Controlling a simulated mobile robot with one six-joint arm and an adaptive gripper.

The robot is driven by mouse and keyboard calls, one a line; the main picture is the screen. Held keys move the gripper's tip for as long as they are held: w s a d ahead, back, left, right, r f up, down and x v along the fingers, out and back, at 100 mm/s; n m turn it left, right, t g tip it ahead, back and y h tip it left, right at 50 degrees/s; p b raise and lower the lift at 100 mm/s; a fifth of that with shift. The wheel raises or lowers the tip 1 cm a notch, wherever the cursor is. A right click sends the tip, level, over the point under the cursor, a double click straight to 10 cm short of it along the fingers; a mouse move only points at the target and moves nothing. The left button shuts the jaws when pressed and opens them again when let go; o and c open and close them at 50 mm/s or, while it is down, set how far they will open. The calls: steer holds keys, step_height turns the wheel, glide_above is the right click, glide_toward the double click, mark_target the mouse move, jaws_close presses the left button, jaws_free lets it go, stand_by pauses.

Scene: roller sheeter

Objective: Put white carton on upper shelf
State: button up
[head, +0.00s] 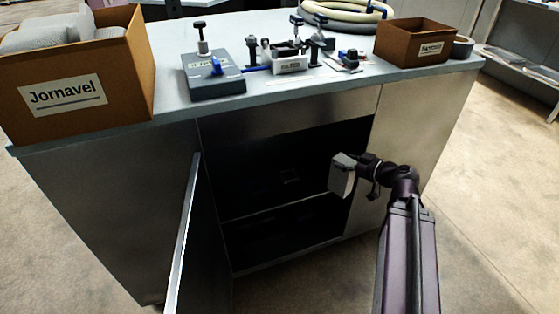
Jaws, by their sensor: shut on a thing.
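The white carton (341,178) is held by my gripper (357,166), in front of the right side of the open cabinet. The gripper is shut on the carton; its fingertips are small and partly hidden by the carton. The carton is slightly tilted in the picture. Behind and left of it is the dark cabinet interior, with an upper space above a shelf edge (275,210) and a lower space below. I cannot tell whether the carton is inside the opening or just in front of it.
The cabinet door (185,235) stands open at the left of the opening. The countertop (165,88) holds a brown box labelled Jornavel (75,92), a smaller brown box (412,44), a grey device (213,80) and several small tools. The visible upper space looks mostly clear but is dark.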

steer(key=w+a+f+b, duration=0.1)
steer(key=w+a, duration=0.2)
steer(key=w, duration=0.6)
steer(key=w+a+f+b, duration=0.2)
steer(key=w+a, duration=0.1)
steer(key=w, duration=0.6)
steer(key=shift+w, duration=0.25)
steer(key=shift+f, duration=0.1)
steer(key=f+b, duration=0.4)
steer(key=shift+w+a, duration=0.1)
steer(key=shift+w, duration=0.1)
stand_by(0.3)
steer(key=o, duration=1.3)
steer(key=shift+o, duration=0.2)
